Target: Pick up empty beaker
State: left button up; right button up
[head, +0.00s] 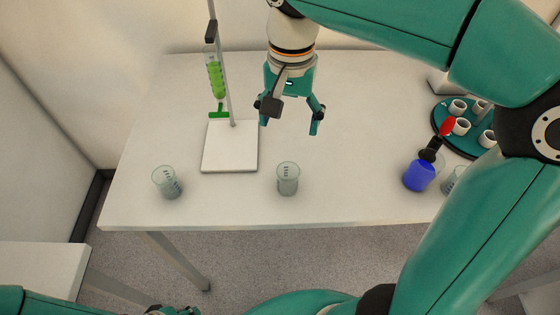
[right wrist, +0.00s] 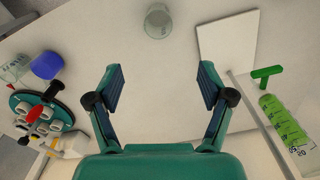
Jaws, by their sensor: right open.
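A clear beaker (head: 288,178) with dark markings stands upright and looks empty near the table's front edge, right of the white stand base. It also shows in the right wrist view (right wrist: 158,22), at the top, beyond and between my fingers. A second clear beaker (head: 167,184) stands at the front left. Another clear beaker (head: 452,181) stands at the right, partly hidden by my arm. My right gripper (head: 290,125) is open and empty above the table, behind the middle beaker and apart from it. Small parts at the bottom edge may belong to my left gripper (head: 175,311), mostly cut off.
The white stand base (head: 230,158) carries a rod and a tube of green liquid (head: 216,80) left of my right gripper. A round teal rack (head: 440,125) holds several white cups. The table between is clear.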

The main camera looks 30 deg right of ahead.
aim_at(288, 170)
notch_tip(288, 170, down, 11)
jog(key=shift+b, duration=0.3)
jog(key=shift+s+f+p, duration=0.2)
jog(key=shift+f+p, duration=0.1)
jog(key=shift+f, duration=2.35)
jog(key=c, duration=1.2)
jog(key=shift+r, duration=0.1)
